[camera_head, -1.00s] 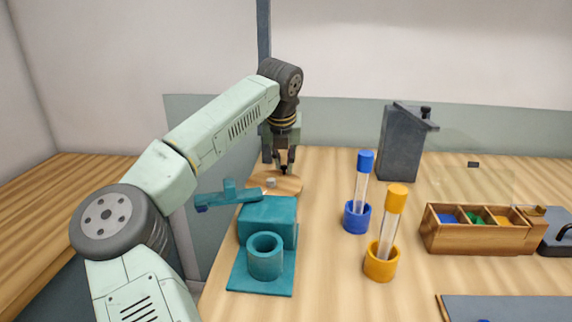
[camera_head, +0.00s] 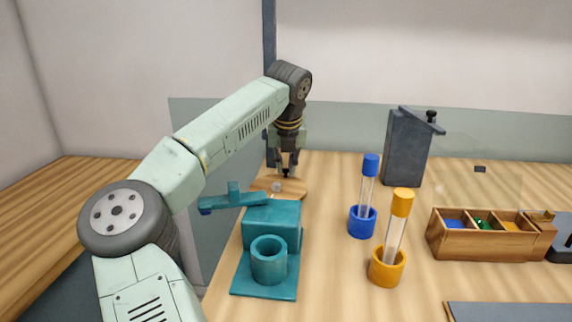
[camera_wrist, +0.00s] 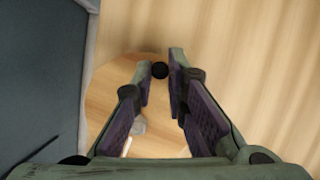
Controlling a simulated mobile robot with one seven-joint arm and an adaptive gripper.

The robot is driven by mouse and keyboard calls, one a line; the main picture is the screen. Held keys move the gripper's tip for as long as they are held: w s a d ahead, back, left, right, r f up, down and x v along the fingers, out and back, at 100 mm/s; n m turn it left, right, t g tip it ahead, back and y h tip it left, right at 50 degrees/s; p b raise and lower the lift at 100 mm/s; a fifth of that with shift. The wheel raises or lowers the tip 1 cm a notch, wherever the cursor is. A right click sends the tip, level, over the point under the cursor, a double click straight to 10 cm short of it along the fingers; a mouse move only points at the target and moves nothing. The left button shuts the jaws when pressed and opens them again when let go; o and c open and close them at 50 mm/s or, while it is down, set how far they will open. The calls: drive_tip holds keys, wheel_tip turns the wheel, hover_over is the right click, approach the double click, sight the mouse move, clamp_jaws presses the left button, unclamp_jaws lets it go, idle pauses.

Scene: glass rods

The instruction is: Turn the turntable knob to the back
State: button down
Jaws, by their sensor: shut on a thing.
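The turntable is a round wooden disc (camera_head: 294,191), partly behind the teal fixture in the head view. In the wrist view the disc (camera_wrist: 106,88) fills the area under and left of my fingers. A small round black knob (camera_wrist: 160,70) shows between my fingertips. My gripper (camera_head: 286,172) points down over the back of the disc, shut on the knob; it also shows in the wrist view (camera_wrist: 160,72). A small pale, glassy piece (camera_wrist: 138,127) sits on the disc nearer the front, left of the fingers; the head view shows it too (camera_head: 277,187).
A teal fixture (camera_head: 272,217) with a cup and side arm stands just in front of the disc. Blue-capped (camera_head: 368,185) and orange-capped (camera_head: 396,230) tubes stand in holders to the right. A grey block (camera_head: 403,150) stands at the back; a wooden compartment box (camera_head: 470,247) lies right.

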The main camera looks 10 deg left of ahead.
sight(287, 189)
drive_tip(key=c, duration=1.6)
unclamp_jaws()
drive_tip(key=v, duration=1.2)
drive_tip(key=shift+s+f, duration=0.1)
